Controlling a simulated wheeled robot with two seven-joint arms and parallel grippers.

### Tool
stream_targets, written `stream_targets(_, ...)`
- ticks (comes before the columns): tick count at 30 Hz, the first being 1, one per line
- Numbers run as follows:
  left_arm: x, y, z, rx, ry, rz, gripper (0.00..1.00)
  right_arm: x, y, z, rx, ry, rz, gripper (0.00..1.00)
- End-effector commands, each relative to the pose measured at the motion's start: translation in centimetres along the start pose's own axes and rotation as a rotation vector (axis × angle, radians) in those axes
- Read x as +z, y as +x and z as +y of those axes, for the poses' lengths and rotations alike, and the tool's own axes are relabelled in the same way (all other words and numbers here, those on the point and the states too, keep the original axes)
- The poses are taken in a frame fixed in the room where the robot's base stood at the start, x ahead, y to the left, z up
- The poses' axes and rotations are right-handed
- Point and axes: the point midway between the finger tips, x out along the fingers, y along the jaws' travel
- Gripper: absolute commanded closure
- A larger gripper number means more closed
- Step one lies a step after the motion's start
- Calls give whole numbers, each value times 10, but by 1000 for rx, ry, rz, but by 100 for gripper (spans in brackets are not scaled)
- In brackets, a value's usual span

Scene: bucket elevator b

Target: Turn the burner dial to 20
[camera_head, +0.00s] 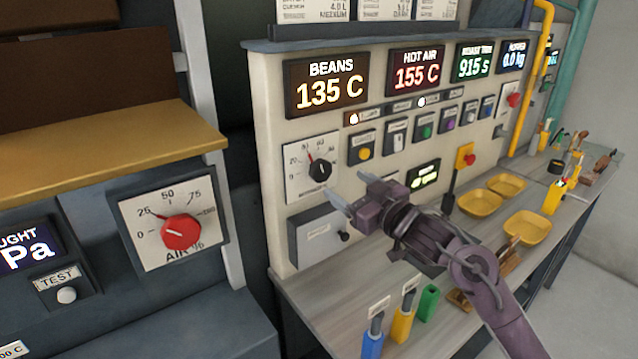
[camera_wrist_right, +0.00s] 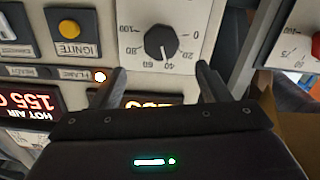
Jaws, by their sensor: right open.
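The burner dial is a black knob (camera_head: 320,169) on a white scale plate at the left of the cream control panel. Its label is too small to read. In the right wrist view the knob (camera_wrist_right: 161,43) appears upside down, with its white pointer close to the 40 mark. My right gripper (camera_head: 350,187) is open and empty, just below and right of the dial in the head view. In the wrist view its two fingers (camera_wrist_right: 160,78) are spread, with the knob beyond their tips, seemingly not touched. My left gripper is not in view.
A red AIR % dial (camera_head: 181,232) is on a separate unit at left. A grey box (camera_head: 318,236) sits below the burner dial. The yellow ignite button (camera_head: 363,153) is right of it. The bench (camera_head: 350,300) holds yellow trays (camera_head: 480,203) and colored holders.

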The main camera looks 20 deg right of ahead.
Motion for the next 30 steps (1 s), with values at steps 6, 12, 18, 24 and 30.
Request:
stream_targets(6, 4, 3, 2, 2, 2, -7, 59, 6, 13, -1, 0, 2, 2, 31)
stream_targets(12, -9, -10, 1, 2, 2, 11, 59, 4, 46, 0, 0, 3, 1, 31)
stream_targets(18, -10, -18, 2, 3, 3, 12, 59, 5, 71, -1, 0, 1, 1, 31)
stream_targets(24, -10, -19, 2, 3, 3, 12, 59, 8, 78, -2, 0, 0, 0, 31)
stream_targets(30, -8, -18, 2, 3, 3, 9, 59, 8, 78, -2, 0, 0, 0, 32)
